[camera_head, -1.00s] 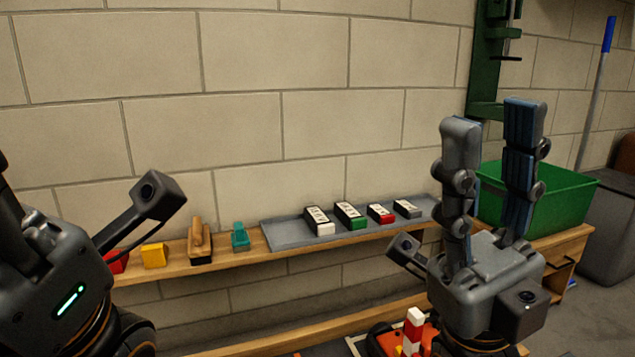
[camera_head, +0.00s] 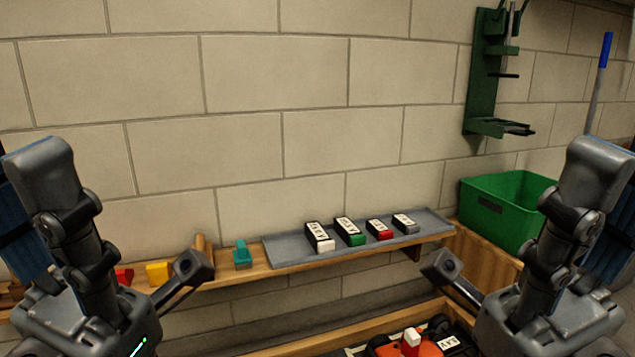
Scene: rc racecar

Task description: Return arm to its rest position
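My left gripper (camera_head: 22,170) stands at the left edge with its fingers pointing up, a grey finger in front of a blue-padded one that is partly cut off. My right gripper (camera_head: 616,172) stands the same way at the right edge, roughly mirroring the left. Both look open, with nothing seen between the fingers. Both are in front of the wooden shelf (camera_head: 225,278).
Several labelled packs, including a green-ended one (camera_head: 350,232), lie on a grey tray (camera_head: 285,252). Teal (camera_head: 242,255) and yellow (camera_head: 158,272) items stand left of it. A green bin (camera_head: 495,208) is at right. An orange car (camera_head: 408,347) shows below.

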